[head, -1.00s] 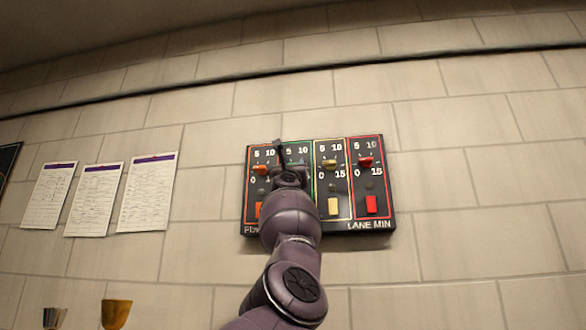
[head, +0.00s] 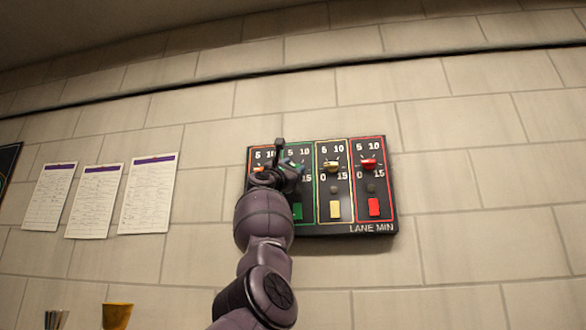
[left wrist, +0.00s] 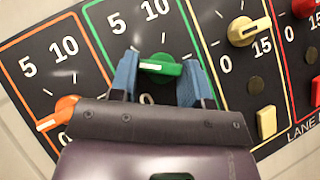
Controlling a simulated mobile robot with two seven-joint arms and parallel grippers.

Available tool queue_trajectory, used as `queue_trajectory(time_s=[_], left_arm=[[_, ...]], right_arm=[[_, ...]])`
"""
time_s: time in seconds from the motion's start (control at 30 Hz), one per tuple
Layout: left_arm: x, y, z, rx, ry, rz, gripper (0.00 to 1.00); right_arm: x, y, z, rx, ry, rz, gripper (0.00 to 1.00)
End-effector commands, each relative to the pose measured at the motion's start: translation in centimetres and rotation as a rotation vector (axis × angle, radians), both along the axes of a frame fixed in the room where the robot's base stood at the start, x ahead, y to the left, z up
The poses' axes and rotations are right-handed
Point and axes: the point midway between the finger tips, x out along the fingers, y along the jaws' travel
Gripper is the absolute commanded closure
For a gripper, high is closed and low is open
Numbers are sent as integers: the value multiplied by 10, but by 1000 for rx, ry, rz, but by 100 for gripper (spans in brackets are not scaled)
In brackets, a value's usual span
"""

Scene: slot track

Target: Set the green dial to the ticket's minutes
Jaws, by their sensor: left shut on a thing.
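The green dial (left wrist: 168,68) is in the middle of the left wrist view, on the panel's green-framed column. Its white pointer end faces left, towards the lower-left part of the scale. My left gripper (left wrist: 160,64) has its blue fingers on either side of the dial and is shut on it. In the head view my left gripper (head: 290,168) covers most of the dial. The green button (head: 297,212) shows below. No ticket with readable minutes can be made out; three sheets, one of them this paper (head: 148,195), hang on the wall with illegible text. My right gripper is not in view.
The orange dial (left wrist: 58,113) sits close left of my gripper. The yellow dial (head: 332,167) and red dial (head: 369,163) are to the right on the same black panel (head: 320,232). Yellow and red buttons sit below them. A gold cup (head: 117,315) stands at lower left.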

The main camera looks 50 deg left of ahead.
Motion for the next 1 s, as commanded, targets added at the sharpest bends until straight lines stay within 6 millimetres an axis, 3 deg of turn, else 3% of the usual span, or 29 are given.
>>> queue_trajectory(time_s=[0.63,0.67,0.8,1.0], left_arm=[[-2,0,2,50,36,1,80],[-2,0,2,50,36,1,55],[-1,0,2,50,36,1,34],[-1,0,1,50,37,1,31]], right_arm=[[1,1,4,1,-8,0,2],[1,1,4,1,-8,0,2],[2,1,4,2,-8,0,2],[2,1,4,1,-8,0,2]])
